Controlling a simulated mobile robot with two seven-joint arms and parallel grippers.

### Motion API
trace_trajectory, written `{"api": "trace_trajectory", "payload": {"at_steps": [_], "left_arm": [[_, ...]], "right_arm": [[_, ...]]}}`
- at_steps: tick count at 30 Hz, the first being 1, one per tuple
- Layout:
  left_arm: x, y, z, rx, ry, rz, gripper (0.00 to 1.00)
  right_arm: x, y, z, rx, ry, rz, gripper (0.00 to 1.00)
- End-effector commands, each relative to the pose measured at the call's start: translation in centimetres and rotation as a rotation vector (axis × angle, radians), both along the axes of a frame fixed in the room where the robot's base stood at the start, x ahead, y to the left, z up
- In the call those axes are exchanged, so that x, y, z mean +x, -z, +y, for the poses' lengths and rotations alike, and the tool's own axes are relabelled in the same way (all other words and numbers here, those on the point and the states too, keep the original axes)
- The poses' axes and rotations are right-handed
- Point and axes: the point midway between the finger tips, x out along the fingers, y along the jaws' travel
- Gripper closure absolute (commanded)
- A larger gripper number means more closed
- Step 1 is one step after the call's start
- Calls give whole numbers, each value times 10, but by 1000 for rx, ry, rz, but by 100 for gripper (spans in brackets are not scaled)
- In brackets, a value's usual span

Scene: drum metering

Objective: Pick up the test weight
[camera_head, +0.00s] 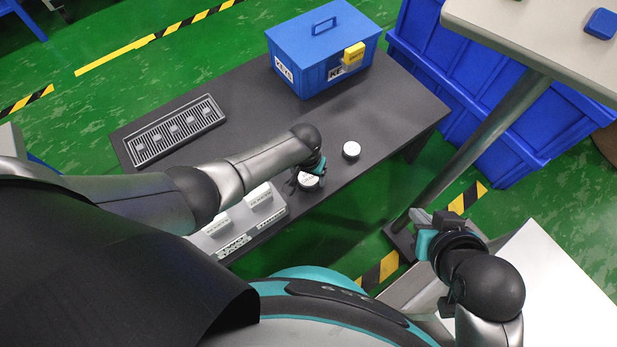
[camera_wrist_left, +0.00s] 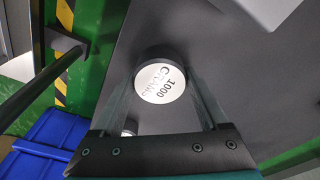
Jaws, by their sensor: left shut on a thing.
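The test weight (camera_head: 309,181) is a short round piece with a white top and dark side. In the left wrist view, the weight (camera_wrist_left: 160,80) reads 1000 grams and sits between my two fingertips. My left gripper (camera_head: 311,175) is shut on it, over the front edge area of the dark table; it also shows in the left wrist view (camera_wrist_left: 163,92). I cannot tell whether the weight touches the table. My right gripper (camera_head: 430,226) is off to the right, away from the table, and its opening is unclear.
A second white-topped round piece (camera_head: 351,149) stands on the dark table (camera_head: 250,97), to the right. A grey labelled unit (camera_head: 245,222) lies near the front edge. A slotted grey tray (camera_head: 177,130) and a blue box (camera_head: 322,45) with a yellow lock (camera_head: 354,53) stand farther back.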

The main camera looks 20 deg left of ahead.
Motion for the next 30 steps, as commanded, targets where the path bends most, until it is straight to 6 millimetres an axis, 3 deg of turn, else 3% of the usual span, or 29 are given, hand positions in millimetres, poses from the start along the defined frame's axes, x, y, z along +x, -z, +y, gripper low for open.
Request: {"api": "trace_trajectory", "payload": {"at_steps": [2, 16, 30], "left_arm": [[0, 0, 0, 0, 0, 0, 47], [0, 0, 0, 0, 0, 1, 100], [2, -2, -1, -2, 0, -4, 100]], "right_arm": [[0, 0, 0, 0, 0, 0, 100], [0, 0, 0, 0, 0, 2, 100], [1, -1, -1, -2, 2, -2, 100]]}}
